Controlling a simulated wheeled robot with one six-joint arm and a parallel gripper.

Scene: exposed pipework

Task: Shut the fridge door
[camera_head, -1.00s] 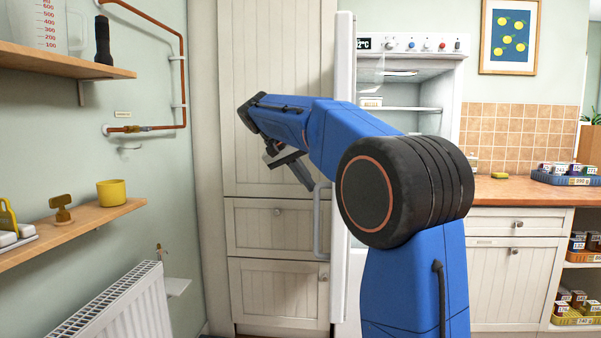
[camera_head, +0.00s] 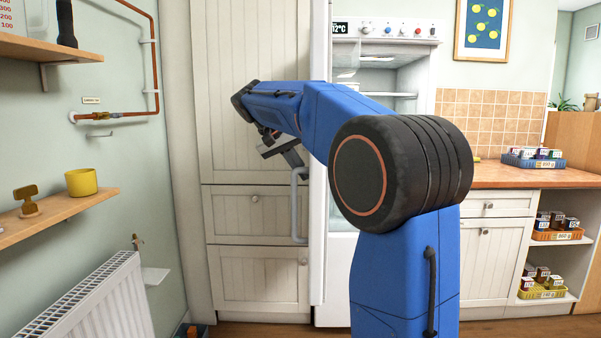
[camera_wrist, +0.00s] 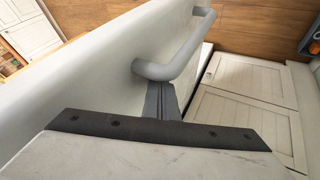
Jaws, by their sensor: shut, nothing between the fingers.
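The fridge (camera_head: 385,62) stands open behind my arm, its lit inside and shelves partly hidden. Its white door (camera_head: 319,120) is swung out toward me and seen nearly edge-on. The grey bar handle (camera_head: 298,205) is on the door's left, outer face. My gripper (camera_head: 290,155) is shut and empty on that side, by the handle's upper end. In the wrist view the closed fingers (camera_wrist: 162,100) are beside the near end of the handle (camera_wrist: 178,58), close to the door face (camera_wrist: 90,75). I cannot tell whether they touch it.
Tall cream cupboards (camera_head: 255,100) stand left of the door. A white radiator (camera_head: 95,300) and a wooden shelf with a yellow pot (camera_head: 81,182) are at the left wall. A counter (camera_head: 500,175) is at the right. Some wooden floor is clear in front.

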